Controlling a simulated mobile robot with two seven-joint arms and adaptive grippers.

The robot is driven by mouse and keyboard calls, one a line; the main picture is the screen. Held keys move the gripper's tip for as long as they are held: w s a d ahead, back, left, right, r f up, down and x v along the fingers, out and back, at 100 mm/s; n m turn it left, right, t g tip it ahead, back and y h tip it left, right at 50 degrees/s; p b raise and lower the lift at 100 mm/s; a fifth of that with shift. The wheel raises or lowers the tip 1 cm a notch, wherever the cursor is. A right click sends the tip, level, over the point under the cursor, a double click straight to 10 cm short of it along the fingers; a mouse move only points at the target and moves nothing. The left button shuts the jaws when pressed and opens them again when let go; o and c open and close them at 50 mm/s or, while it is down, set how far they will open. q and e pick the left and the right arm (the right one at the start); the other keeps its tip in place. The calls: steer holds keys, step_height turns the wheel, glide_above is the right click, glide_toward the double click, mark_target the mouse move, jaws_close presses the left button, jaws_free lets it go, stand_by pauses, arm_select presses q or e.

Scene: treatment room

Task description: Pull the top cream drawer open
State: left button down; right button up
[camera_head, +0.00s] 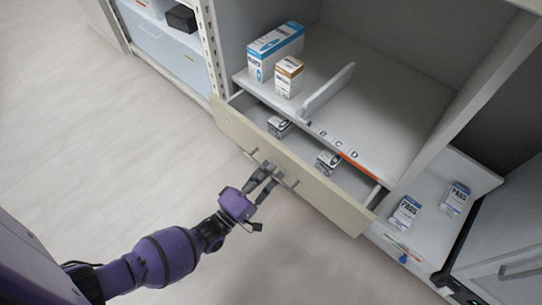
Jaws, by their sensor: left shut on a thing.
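The top cream drawer (323,194) is pulled partway out from under the grey shelf of the cabinet. Two small dark-and-white boxes stand inside it, one at the left (279,126) and one near the middle (327,161). The drawer has a thin bar handle (290,184) on its front. My left gripper (268,174) reaches in from the lower left and is shut on the handle, with its fingers at the handle's middle part. My right gripper is not in view.
Above the drawer, a shelf (380,110) bears a blue-and-white box (275,48), a brown-and-white box (288,77) and an upright divider (328,91). Two blue-and-white packs stand on a lower shelf at right (430,205). The floor (110,150) at left is clear.

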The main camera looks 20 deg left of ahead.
arm_select(q)
steer(key=r+v, duration=0.3)
steer(key=v, duration=1.2)
steer(key=s+r+v, duration=0.1)
steer(key=r+v, duration=0.2)
steer(key=v, duration=1.2)
steer(key=shift+s+a, duration=0.25)
steer(key=shift+s, duration=0.2)
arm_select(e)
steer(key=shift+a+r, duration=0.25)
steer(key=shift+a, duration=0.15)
arm_select(q)
steer(key=shift+f, duration=0.1)
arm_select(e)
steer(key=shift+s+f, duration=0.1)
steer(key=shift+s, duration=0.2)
arm_select(q)
steer(key=c, duration=1.8)
jaws_free()
steer(key=shift+c, duration=0.2)
steer(key=v, duration=1.2)
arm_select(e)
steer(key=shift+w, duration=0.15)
